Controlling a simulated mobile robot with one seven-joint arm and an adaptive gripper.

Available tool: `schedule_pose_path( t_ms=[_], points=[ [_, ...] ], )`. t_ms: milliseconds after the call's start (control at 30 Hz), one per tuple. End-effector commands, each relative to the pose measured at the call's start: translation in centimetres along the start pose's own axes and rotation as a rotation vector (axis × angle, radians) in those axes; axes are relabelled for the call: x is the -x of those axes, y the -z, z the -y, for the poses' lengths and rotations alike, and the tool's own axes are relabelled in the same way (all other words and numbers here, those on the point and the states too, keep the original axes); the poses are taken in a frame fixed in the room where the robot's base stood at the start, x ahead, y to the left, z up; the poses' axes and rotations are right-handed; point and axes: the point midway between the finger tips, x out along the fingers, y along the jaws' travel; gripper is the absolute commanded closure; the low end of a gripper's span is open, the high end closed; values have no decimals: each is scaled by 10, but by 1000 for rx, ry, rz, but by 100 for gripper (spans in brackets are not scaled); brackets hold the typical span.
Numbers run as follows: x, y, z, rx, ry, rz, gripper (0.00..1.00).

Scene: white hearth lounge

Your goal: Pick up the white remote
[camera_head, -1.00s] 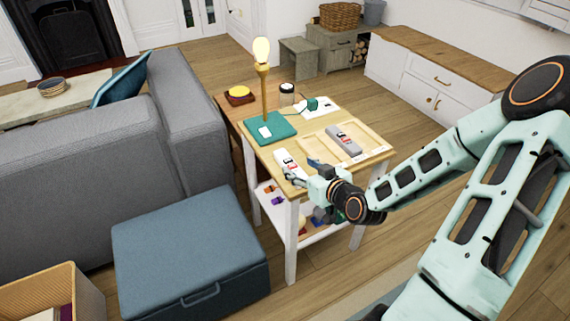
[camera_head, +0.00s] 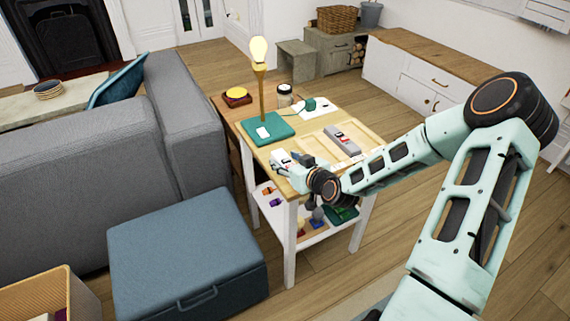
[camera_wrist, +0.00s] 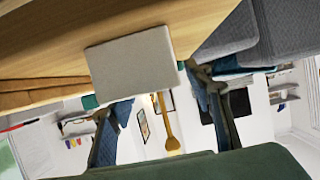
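The white remote (camera_head: 279,157) lies on the near left part of the wooden table top, partly hidden behind my gripper. My gripper (camera_head: 294,163) is low over the table's near edge, right at the remote. In the wrist view a pale, blunt block (camera_wrist: 132,64), which looks like the remote's end, sits close in front of my gripper (camera_wrist: 160,88).
A lit lamp (camera_head: 260,80) stands on a teal base behind. A jar (camera_head: 285,95) and a yellow-topped item (camera_head: 236,96) sit farther back. A blue ottoman (camera_head: 180,240) and grey sofa (camera_head: 70,190) are at left.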

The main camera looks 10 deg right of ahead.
Motion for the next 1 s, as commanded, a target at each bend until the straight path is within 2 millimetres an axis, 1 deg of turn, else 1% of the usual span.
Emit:
schedule_pose_path(
  t_ms=[33, 300, 367, 667, 867, 1000],
  points=[
    [0, 0, 0, 0, 0, 0, 61],
    [0, 0, 0, 0, 0, 0, 91],
    [0, 0, 0, 1, 0, -1, 96],
    [1, 3, 0, 2, -1, -1, 96],
    [6, 16, -1, 2, -1, -2, 96],
    [12, 30, -1, 5, -2, -3, 96]
  ],
)
